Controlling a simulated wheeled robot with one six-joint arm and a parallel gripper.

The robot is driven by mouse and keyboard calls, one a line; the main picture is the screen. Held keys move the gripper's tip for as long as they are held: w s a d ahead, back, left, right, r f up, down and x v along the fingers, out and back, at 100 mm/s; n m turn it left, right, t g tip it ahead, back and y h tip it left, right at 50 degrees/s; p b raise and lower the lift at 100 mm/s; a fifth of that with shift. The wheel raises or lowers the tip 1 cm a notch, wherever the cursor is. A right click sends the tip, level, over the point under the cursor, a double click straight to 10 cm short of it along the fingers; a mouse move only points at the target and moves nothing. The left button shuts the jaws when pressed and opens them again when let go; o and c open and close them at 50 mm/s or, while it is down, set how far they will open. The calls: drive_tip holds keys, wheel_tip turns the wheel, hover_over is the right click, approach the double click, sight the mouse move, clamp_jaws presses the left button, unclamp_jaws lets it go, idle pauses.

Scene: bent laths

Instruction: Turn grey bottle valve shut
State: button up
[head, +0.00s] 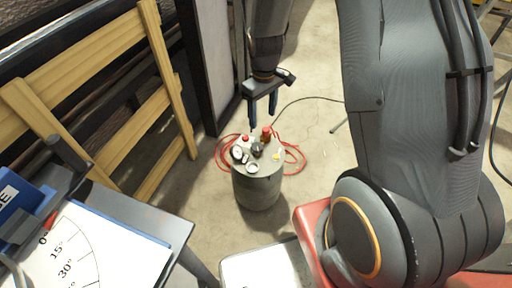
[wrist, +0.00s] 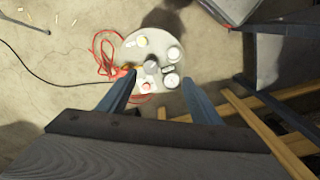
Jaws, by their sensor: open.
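A grey drum (head: 258,190) stands on the floor in the middle of the head view, with several fittings on its round top. A dark grey knob (head: 257,150) stands near the middle of this top; it shows as a grey round shape in the wrist view (wrist: 151,66). Which bottle it belongs to cannot be told. My gripper (head: 262,118) points down above the drum, open and empty. In the wrist view its two blue fingers (wrist: 159,78) are spread apart, with the knob between and a little beyond their tips. The fingers appear apart from the knob.
White-faced gauges (wrist: 172,79), a red knob (head: 267,131) and a yellow piece (wrist: 142,41) crowd the drum top. Red hose (head: 296,158) loops around it. A wooden trestle (head: 110,90) stands left, a table with an angle chart (head: 90,250) at front left.

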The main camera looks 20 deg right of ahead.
sight(257, 146)
drive_tip(key=w+f+n+b, duration=0.1)
drive_tip(key=w+f, duration=0.1)
drive_tip(key=f, duration=0.2)
drive_tip(key=w+f, duration=0.1)
drive_tip(key=f, duration=0.4)
drive_tip(key=w+f+n+b, duration=0.1)
drive_tip(key=w+f, duration=0.1)
drive_tip(key=f, duration=0.2)
drive_tip(key=shift+w+f+n+b, duration=0.3)
drive_tip(key=shift+f+b, duration=0.05)
drive_tip(key=shift+f, duration=4.05)
drive_tip(key=shift+c, duration=0.6)
drive_tip(key=c, duration=0.9)
drive_tip(key=shift+c, duration=0.2)
